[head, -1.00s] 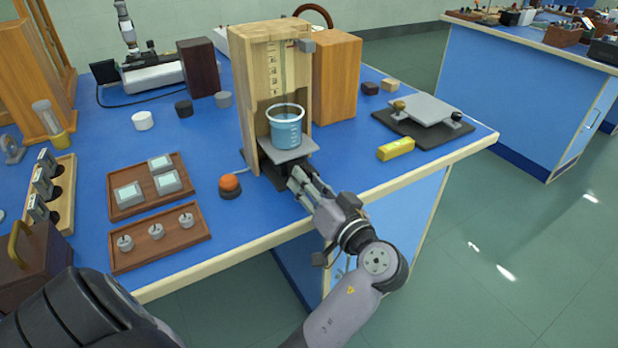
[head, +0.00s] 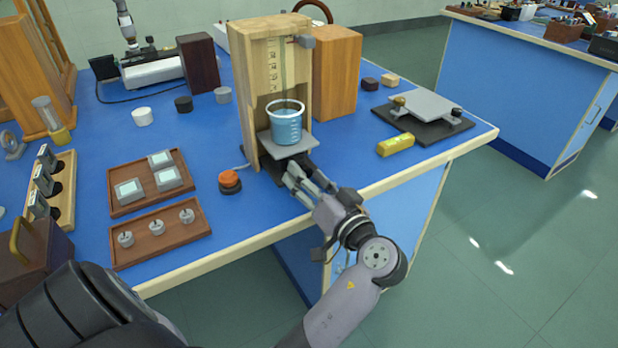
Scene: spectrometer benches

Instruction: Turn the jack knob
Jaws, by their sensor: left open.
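A jack platform (head: 290,149) sticks out of the front of a tall wooden housing with a scale. A beaker of blue liquid (head: 286,127) stands upright on the platform. My left gripper (head: 298,176) is just below and in front of the platform, at the foot of the housing. Its fingers are spread apart and point at the dark lower part of the jack. I cannot make out the jack knob; the gripper covers that spot. I cannot tell whether the fingers touch anything there. My right gripper is not in view.
An orange button (head: 230,180) stands close left of the gripper. Wooden trays (head: 160,236) with small parts lie farther left. A yellow block (head: 395,145) and a grey plate on a black base (head: 428,107) are to the right. A brown box (head: 337,72) stands beside the housing.

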